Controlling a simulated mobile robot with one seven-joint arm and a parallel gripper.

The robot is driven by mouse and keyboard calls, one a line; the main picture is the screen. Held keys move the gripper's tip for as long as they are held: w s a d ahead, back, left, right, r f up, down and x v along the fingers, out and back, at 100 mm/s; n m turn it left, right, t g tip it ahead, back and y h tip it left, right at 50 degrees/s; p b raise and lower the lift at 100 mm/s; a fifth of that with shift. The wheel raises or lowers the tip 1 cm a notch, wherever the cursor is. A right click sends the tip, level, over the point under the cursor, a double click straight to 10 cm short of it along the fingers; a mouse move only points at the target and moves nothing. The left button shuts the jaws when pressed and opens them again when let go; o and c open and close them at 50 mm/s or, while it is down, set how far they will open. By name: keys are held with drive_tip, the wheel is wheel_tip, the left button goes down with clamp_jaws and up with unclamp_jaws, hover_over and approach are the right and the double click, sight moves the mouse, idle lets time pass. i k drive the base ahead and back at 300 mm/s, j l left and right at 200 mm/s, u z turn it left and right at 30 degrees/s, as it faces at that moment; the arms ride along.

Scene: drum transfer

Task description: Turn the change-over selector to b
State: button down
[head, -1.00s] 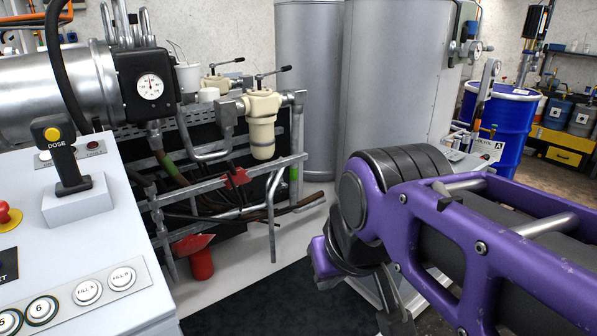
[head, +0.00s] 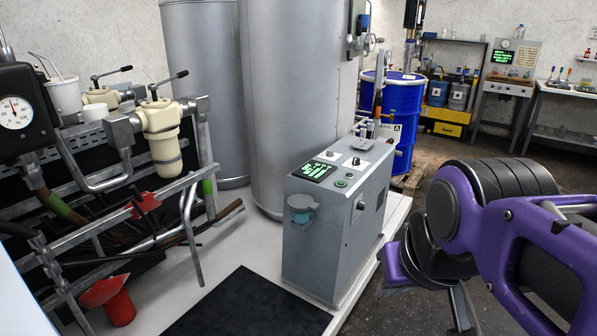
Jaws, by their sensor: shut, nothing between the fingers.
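A grey control cabinet (head: 325,235) stands in the middle of the head view, with a green-lit display on its sloped top. A dark knob (head: 355,161) and a second small knob sit on that top. A round fitting (head: 360,205) is on its right side. I cannot tell which of these is the change-over selector, and no letter b is readable. My gripper (head: 462,310) is at the bottom right, below my purple wrist, partly cut off by the frame edge. It is shut and empty, to the right of the cabinet and apart from it.
A blue drum (head: 403,110) stands on a pallet behind the cabinet. Tall grey tanks (head: 290,90) are behind it to the left. Pipework with a cream filter (head: 162,135) and a red funnel-shaped object (head: 117,300) is at left. A black mat (head: 250,305) lies in front.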

sight(360, 205)
drive_tip(key=z, duration=0.3)
drive_tip(key=i+l+u, duration=0.1)
drive_tip(key=i+l, duration=0.45)
drive_tip(key=i+l+u, duration=0.15)
drive_tip(key=i+l, duration=0.35)
drive_tip(key=l, duration=0.1)
